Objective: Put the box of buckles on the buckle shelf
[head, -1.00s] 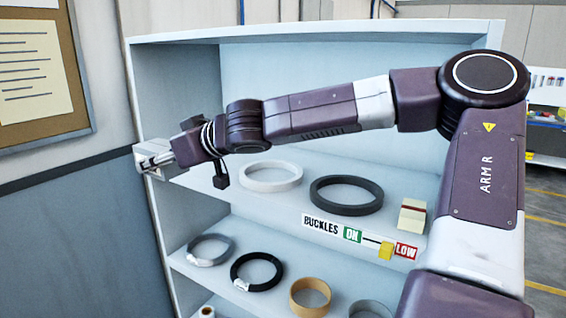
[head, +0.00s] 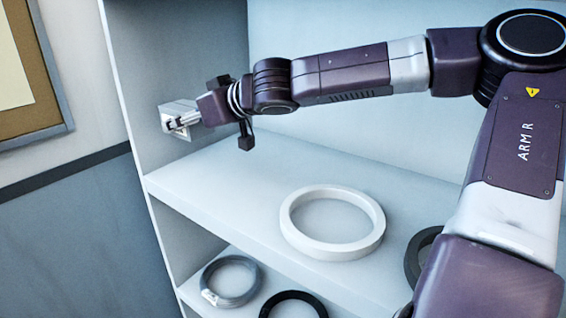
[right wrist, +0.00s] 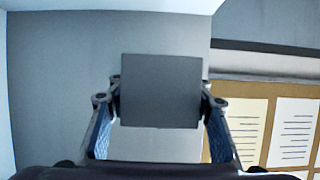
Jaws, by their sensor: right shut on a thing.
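My right gripper (head: 184,122) is shut on a small light grey box (head: 175,107), presumably the box of buckles. In the right wrist view the box (right wrist: 161,91) shows a plain grey face between both fingers; its contents are hidden. In the head view the held box appears in front of the shelf unit's left side panel, above the upper shelf board (head: 215,185), with no contact with the board visible. The board's left end is bare. My left gripper is not in view.
A white ring (head: 372,235) lies on the upper board, with a dark ring (head: 413,262) to its right, partly behind my arm. Grey (head: 232,292) and black (head: 292,298) coils lie on the lower board. A noticeboard (head: 55,85) hangs on the wall at left.

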